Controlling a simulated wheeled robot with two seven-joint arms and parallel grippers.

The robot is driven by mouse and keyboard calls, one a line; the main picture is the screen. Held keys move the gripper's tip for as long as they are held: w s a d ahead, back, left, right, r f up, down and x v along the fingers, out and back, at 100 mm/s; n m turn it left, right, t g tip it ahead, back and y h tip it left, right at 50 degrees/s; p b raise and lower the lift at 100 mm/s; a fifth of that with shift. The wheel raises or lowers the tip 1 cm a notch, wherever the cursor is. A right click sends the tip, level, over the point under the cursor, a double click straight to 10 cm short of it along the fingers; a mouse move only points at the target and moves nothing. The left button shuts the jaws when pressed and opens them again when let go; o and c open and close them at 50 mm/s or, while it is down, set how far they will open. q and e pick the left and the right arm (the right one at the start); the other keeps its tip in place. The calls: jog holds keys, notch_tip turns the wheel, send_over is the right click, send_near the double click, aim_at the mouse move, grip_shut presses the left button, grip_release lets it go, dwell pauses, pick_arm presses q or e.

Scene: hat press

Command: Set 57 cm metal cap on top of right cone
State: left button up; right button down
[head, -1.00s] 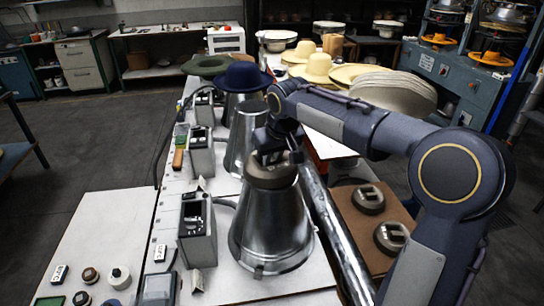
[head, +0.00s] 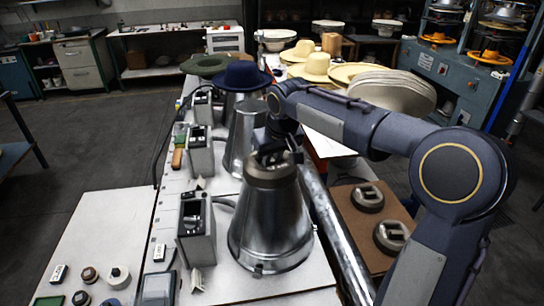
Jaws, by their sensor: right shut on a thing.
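The right cone (head: 270,225) is a shiny metal cone standing upright on the white table in the middle of the head view. A round grey-brown metal cap (head: 271,172) sits at the top of this cone. My right gripper (head: 270,157) reaches in from the right and is shut on the cap from above; its fingertips are partly hidden by the wrist. I cannot read a size on the cap. My left gripper is not in view.
Two similar metal caps (head: 368,198) (head: 391,236) lie on a brown board right of a metal tube (head: 335,235). Another metal cone (head: 240,138) stands behind. Grey control boxes (head: 196,232) line the left. Straw hats (head: 316,66) and a blue hat (head: 240,75) are farther back.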

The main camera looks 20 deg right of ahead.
jog(key=shift+r, duration=0.15)
jog(key=c, duration=1.3)
grip_release()
jog(key=shift+f, duration=0.25)
jog(key=p+v, duration=0.1)
jog(key=v, duration=0.1)
jog(key=p+v, duration=0.2)
jog(key=v, duration=0.1)
jog(key=w+p+v, duration=0.1)
jog(key=p+v, duration=0.1)
jog(key=shift+s+r, duration=0.15)
jog(key=shift+r, duration=0.3)
jog(key=s+a+f+y, duration=0.1)
jog(key=s+a+f, duration=0.1)
jog(key=s, duration=0.7)
jog(key=s+a+f+m+y, duration=0.1)
jog(key=s+f, duration=0.3)
jog(key=s, duration=0.6)
jog(key=s+a+f+t+y, duration=0.1)
jog(key=s+a+f, duration=0.2)
jog(key=s, duration=0.6)
jog(key=shift+s+f+m+y, duration=0.35)
jog(key=shift+f+m+y, duration=0.05)
jog(key=shift+f, duration=0.05)
